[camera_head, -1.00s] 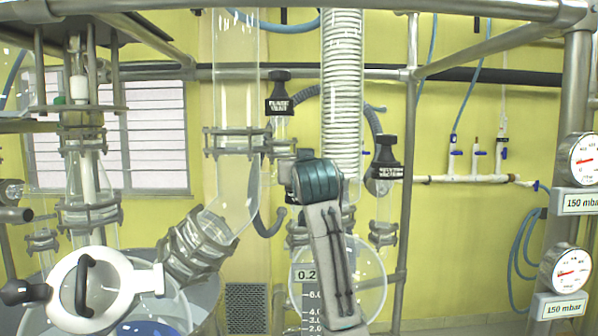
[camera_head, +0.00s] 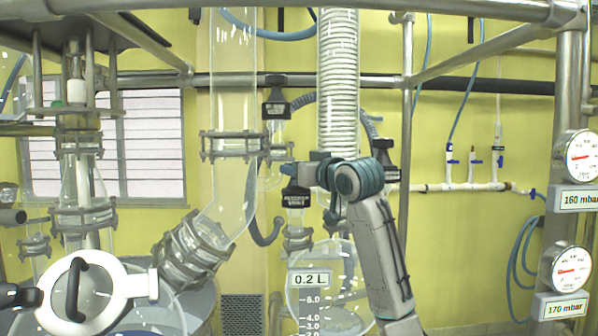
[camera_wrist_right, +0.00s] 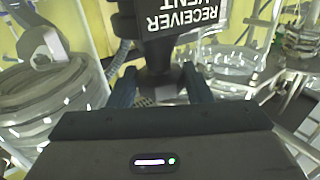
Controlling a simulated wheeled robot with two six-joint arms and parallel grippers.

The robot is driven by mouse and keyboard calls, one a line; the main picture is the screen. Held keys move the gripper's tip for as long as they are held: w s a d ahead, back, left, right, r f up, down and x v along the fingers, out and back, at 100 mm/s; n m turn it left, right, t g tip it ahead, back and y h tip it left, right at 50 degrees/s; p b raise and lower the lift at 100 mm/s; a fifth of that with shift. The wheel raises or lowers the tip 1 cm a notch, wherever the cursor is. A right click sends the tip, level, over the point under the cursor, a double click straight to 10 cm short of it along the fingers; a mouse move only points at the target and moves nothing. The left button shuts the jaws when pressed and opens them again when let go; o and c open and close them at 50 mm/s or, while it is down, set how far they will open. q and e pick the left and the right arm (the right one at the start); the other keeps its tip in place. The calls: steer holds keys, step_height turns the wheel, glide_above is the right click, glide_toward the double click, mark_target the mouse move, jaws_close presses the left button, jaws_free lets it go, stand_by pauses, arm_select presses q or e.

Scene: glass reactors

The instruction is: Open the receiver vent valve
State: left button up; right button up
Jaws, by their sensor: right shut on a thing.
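My right gripper (camera_head: 304,173) is at the valve's top in the head view. In the wrist view my right gripper's (camera_wrist_right: 160,82) two fingers are on either side of the black neck below the label, shut on the handle. How far the valve is turned cannot be told. My left gripper is out of view.
A second black valve (camera_head: 277,102) stands up and left, and another (camera_head: 383,146) stands just right behind my wrist. The white coil column (camera_head: 338,80) and glass tube (camera_head: 232,90) rise close by. Gauge plates read 160 mbar (camera_head: 579,199) and 170 mbar (camera_head: 561,306).

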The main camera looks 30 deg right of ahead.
steer(key=o, duration=0.9)
steer(key=shift+r, duration=0.1)
steer(key=shift+o, duration=0.5)
steer(key=shift+a, duration=0.15)
